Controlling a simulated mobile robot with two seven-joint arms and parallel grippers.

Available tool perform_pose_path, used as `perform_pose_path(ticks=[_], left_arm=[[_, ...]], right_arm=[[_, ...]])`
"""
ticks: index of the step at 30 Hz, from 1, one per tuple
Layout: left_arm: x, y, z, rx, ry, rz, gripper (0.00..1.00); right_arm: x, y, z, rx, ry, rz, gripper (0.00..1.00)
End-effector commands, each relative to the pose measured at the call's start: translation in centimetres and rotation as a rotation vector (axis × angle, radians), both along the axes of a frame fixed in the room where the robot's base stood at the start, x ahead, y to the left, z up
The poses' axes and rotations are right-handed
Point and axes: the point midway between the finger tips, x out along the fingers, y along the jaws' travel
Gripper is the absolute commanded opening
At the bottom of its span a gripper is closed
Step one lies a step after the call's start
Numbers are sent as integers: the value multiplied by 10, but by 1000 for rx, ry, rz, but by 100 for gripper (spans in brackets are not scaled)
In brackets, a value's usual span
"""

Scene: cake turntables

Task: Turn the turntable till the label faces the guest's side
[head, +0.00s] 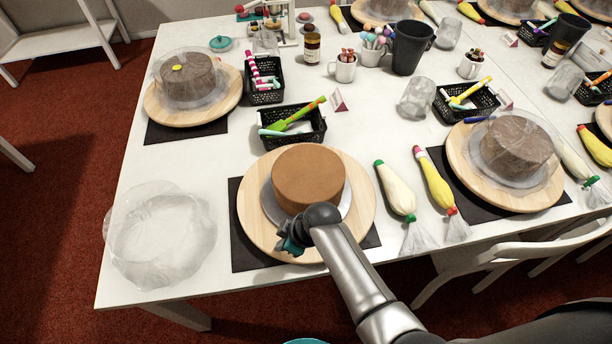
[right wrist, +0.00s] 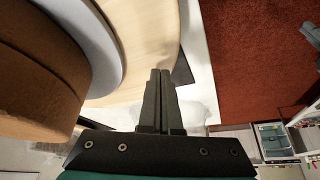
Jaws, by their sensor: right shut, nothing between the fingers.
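The near wooden turntable (head: 362,195) stands on a black mat by the table's front edge. A plain brown cake (head: 308,175) sits on it on a silver board (head: 268,205). I see no label on the turntable or cake; my right arm hides part of the near side. My right gripper (head: 291,246) is at the turntable's near left part. In the right wrist view, its fingers (right wrist: 160,75) are together and empty, beside the wooden turntable (right wrist: 150,35), with the brown cake (right wrist: 40,75) to the left. I cannot tell whether they touch the wood. My left gripper is out of view.
A clear plastic cover (head: 160,235) lies left of the turntable. Piping bags (head: 395,188) lie to its right, and a black basket (head: 292,130) stands behind. Other turntables with covered cakes stand at back left (head: 158,115) and right (head: 545,195). A white chair (head: 480,255) is at front right.

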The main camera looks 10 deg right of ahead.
Motion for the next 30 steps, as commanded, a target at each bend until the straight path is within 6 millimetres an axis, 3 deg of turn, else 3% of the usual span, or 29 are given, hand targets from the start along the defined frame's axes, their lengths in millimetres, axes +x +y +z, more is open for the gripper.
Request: perform_pose_path(ticks=[19,30], left_arm=[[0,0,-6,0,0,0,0],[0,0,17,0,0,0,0]], right_arm=[[-1,-3,-10,-3,2,0,0],[-18,-51,-9,-5,2,0,0]])
